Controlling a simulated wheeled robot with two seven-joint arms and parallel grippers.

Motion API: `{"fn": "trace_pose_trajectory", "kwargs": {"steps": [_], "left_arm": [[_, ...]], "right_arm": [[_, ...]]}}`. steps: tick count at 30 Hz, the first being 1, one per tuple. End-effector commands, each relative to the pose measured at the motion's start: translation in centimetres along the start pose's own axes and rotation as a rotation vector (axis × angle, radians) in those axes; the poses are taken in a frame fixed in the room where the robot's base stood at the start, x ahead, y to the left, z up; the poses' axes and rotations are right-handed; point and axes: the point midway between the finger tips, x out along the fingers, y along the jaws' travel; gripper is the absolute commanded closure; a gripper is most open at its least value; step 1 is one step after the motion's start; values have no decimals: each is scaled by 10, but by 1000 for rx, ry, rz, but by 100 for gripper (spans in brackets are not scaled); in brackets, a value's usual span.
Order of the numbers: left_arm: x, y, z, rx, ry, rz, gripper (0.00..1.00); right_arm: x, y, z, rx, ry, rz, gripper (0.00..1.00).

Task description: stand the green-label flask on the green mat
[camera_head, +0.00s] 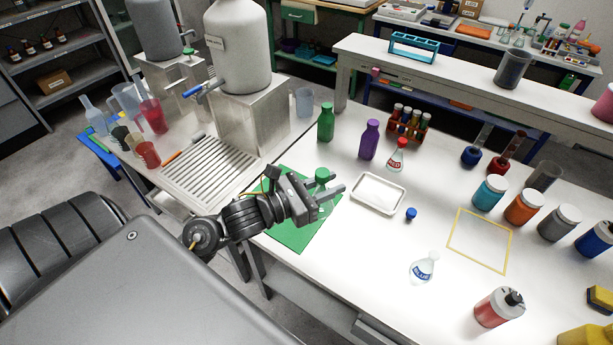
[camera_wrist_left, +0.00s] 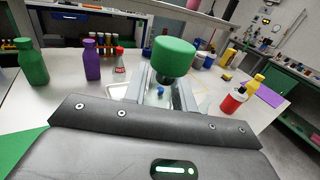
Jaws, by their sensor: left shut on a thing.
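In the left wrist view the stopper (camera_wrist_left: 174,58) shows as a wide green cap with a dark narrower part between the fingers. I cannot make out a flask with a green label in either view. A clear flask with a blue label (camera_head: 424,268) stands on the white table without a stopper. A flask with a red label (camera_head: 397,157) stands farther back. My right gripper is not in view.
A white tray (camera_head: 404,201) lies just right of the gripper, with a blue stopper (camera_head: 410,214) beside it. Green (camera_head: 326,122) and purple (camera_head: 369,140) bottles stand behind. A yellow square outline (camera_head: 453,235) encloses bare table. Several lidded jars stand at the right.

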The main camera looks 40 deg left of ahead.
Motion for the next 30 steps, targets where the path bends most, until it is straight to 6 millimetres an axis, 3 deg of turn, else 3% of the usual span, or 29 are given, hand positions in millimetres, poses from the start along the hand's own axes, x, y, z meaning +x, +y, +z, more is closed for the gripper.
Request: {"fn": "trace_pose_trajectory", "kwargs": {"steps": [1, 7, 15, 22, 30], "left_arm": [[-4, 1, -4, -3, 0, 28, 96], [-35, 26, -21, -12, 4, 271, 96], [-74, 52, -38, -6, 2, 489, 96], [-73, 57, -41, -2, -3, 497, 96], [-60, 80, -58, 5, -4, 491, 96]], "right_arm": [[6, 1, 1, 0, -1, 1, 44], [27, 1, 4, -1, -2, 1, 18], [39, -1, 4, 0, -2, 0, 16], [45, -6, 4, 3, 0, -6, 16], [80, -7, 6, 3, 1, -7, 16]]}}
